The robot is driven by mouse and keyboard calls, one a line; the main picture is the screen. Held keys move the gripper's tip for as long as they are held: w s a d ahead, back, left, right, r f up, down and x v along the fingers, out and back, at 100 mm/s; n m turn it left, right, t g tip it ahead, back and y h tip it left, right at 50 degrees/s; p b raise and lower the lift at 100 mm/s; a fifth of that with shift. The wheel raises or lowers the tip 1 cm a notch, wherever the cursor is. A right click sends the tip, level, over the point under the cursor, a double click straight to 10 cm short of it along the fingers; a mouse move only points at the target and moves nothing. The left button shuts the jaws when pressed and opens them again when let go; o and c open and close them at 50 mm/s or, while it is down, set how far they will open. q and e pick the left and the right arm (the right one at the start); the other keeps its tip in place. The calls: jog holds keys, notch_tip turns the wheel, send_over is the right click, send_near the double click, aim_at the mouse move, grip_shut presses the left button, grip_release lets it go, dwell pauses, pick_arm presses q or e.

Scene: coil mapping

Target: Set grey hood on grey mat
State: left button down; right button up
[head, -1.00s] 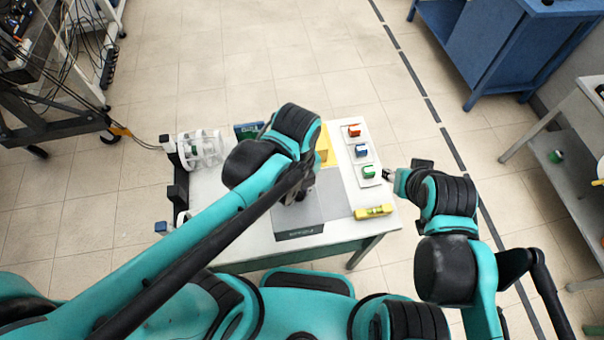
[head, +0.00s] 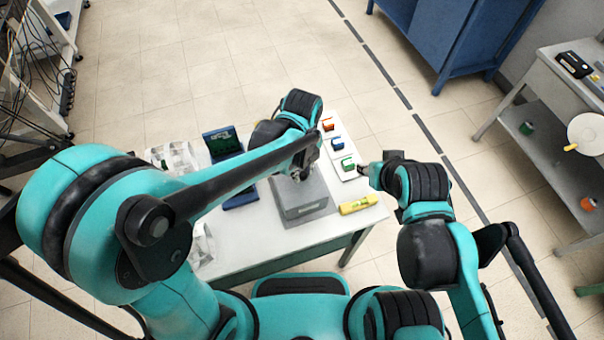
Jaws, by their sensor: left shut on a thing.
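The grey hood (head: 304,206) is a box-like cover near the middle of the table's front half. My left gripper (head: 299,174) reaches down onto its top and is shut on it; the arm link hides part of the fingers. The grey mat (head: 329,201) shows only as a narrow grey margin around the hood. The hood is over the mat; I cannot tell whether it touches it. My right gripper (head: 365,169) is at the table's right edge, beside the white strip with the coloured parts. Its fingers are too small to judge.
A white strip (head: 349,176) holds an orange, a blue and a green part. A yellow level (head: 359,204) lies at the front right. A green-and-blue case (head: 222,143) and clear holders (head: 172,157) stand at the left. Bare white table (head: 262,235) lies left of the hood.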

pick_arm(q)
notch_tip(320, 180, down, 2)
jog(key=shift+f, duration=0.1)
jog(key=shift+f+b, duration=0.2)
jog(key=shift+b, duration=0.2)
jog(key=c, duration=1.3)
grip_release()
jog(key=shift+r, duration=0.1)
